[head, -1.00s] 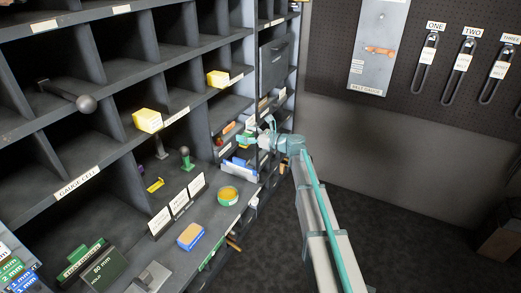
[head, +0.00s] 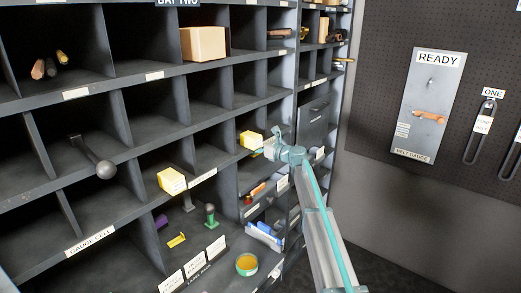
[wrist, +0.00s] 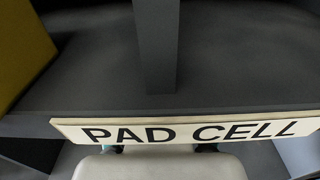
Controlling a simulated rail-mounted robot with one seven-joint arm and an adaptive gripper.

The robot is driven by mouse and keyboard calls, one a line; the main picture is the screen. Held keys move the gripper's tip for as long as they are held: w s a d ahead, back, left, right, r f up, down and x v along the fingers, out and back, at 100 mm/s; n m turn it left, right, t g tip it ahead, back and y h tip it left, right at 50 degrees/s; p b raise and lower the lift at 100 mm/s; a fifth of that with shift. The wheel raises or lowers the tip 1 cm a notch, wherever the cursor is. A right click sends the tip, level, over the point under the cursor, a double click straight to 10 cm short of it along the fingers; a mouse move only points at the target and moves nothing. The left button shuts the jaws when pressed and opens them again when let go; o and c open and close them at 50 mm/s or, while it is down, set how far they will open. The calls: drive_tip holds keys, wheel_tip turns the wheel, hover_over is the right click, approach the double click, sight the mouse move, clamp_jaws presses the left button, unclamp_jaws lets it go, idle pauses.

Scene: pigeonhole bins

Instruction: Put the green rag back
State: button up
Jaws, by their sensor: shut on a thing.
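My gripper (head: 272,146) is at the front of the pigeonhole rack, at the shelf edge beside the right-hand yellow block (head: 250,140). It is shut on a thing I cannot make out. In the wrist view its pale body (wrist: 160,166) fills the bottom edge, hiding the fingertips and what is between them. No green rag can be clearly picked out in either view. A "PAD CELL" label (wrist: 190,132) is just ahead of my gripper, on the shelf edge below a dark divider (wrist: 157,45).
The wrist view shows a yellow block (wrist: 22,48) at left. Another yellow block (head: 171,181) sits on the same shelf edge. A rod with a ball end (head: 104,168) sticks out at left.

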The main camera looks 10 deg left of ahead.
sight(254, 153)
drive_tip(key=shift+w+a+r, duration=0.15)
drive_tip(key=shift+w+r, duration=0.25)
drive_tip(key=shift+r, duration=0.15)
drive_tip(key=shift+f, duration=0.15)
drive_tip(key=shift+s+f+b, duration=0.1)
drive_tip(key=shift+f+b, duration=0.65)
drive_tip(key=shift+f, duration=0.1)
drive_tip(key=f, duration=0.1)
drive_tip(key=f+b, duration=0.1)
drive_tip(key=f, duration=0.2)
drive_tip(key=shift+w+a+f+b, duration=0.1)
drive_tip(key=shift+w+a+b, duration=0.2)
drive_tip(key=shift+b, duration=0.05)
drive_tip(key=shift+s+d+f+b, duration=0.25)
drive_tip(key=shift+s+f+b, duration=0.15)
drive_tip(key=shift+f, duration=0.05)
drive_tip(key=shift+w+f, duration=0.15)
drive_tip(key=shift+f, duration=0.55)
drive_tip(key=shift+f+b, duration=0.4)
drive_tip(key=shift+f, duration=0.05)
drive_tip(key=o, duration=1.1)
